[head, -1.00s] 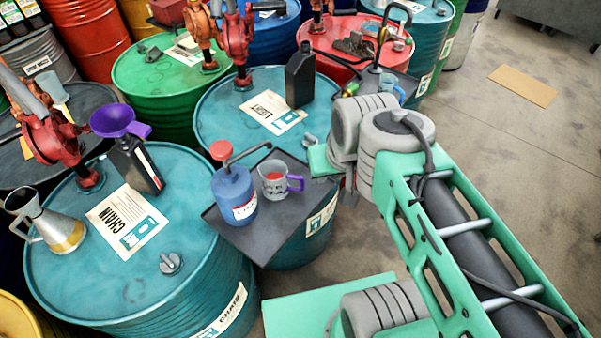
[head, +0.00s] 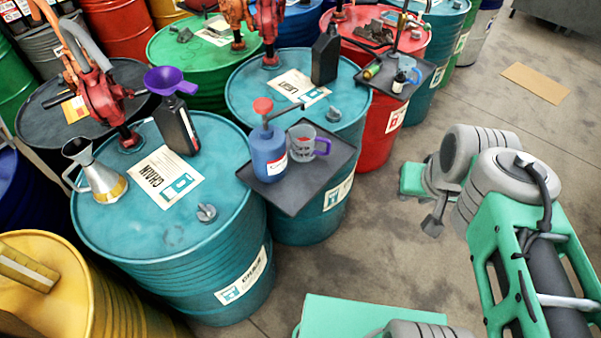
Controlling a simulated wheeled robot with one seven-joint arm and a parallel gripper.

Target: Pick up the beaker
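A clear beaker (head: 301,142) with a purple handle and some red on it stands upright on a dark tray (head: 332,178), at the edge of a teal drum. A blue pump bottle (head: 268,158) with a red top stands close to its left. A second, smaller beaker (head: 409,66) with a blue handle is on another tray farther back. My gripper (head: 434,222) shows small and partly at the end of my arm, well to the right of the purple-handled beaker and apart from it. Whether its fingers are open or shut is not clear.
Teal drums carry a metal jug (head: 94,172), a black bottle with a purple funnel (head: 171,80), and a dark bottle (head: 326,54). A red hand pump (head: 103,92) rises at left. The floor (head: 480,110) on the right is open, with a cardboard sheet (head: 535,83).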

